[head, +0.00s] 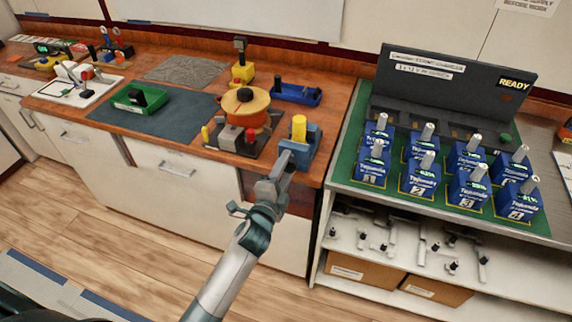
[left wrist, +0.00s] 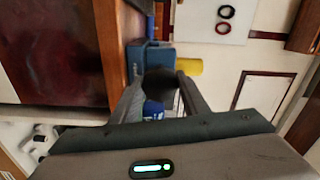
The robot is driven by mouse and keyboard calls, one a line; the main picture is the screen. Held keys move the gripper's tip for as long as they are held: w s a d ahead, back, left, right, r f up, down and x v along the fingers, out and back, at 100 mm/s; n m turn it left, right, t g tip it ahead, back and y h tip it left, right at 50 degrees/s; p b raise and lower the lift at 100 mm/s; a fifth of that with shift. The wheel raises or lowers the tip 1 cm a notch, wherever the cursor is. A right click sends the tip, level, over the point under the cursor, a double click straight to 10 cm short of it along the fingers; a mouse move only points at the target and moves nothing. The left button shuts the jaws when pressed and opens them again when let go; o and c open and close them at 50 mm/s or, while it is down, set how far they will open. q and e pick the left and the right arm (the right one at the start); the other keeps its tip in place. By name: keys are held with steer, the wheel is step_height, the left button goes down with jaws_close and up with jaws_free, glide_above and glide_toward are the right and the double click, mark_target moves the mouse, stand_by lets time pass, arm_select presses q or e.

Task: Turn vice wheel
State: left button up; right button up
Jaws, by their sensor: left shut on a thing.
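The blue vice (head: 313,141) stands at the right front corner of the wooden bench, with a yellow cylinder (head: 299,127) upright at its top. In the left wrist view the blue vice body (left wrist: 150,58) and the yellow cylinder (left wrist: 188,67) show just beyond my fingers. My left gripper (head: 284,165) is at the front of the vice and hides part of it. In the left wrist view my left gripper (left wrist: 158,100) is shut on the dark, round vice wheel (left wrist: 160,80). The fingers cover the wheel's sides. My right gripper is not in view.
An orange round part with a wooden top (head: 246,105) stands left of the vice, and a blue tray (head: 296,94) lies behind. A green tray (head: 139,98) is farther left.

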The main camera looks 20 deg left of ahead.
arm_select(q)
steer(key=m+p, duration=0.1)
steer(key=m, duration=0.3)
steer(key=shift+m, duration=0.3)
steer(key=shift+m+p, duration=0.5)
steer(key=shift+m, duration=1.4)
steer(key=o, duration=1.1)
steer(key=shift+c, duration=0.2)
steer(key=shift+s, duration=0.1)
steer(key=s+b, duration=0.4)
steer(key=s, duration=1.3)
steer(key=shift+s+a, duration=0.15)
steer(key=shift+a, duration=0.1)
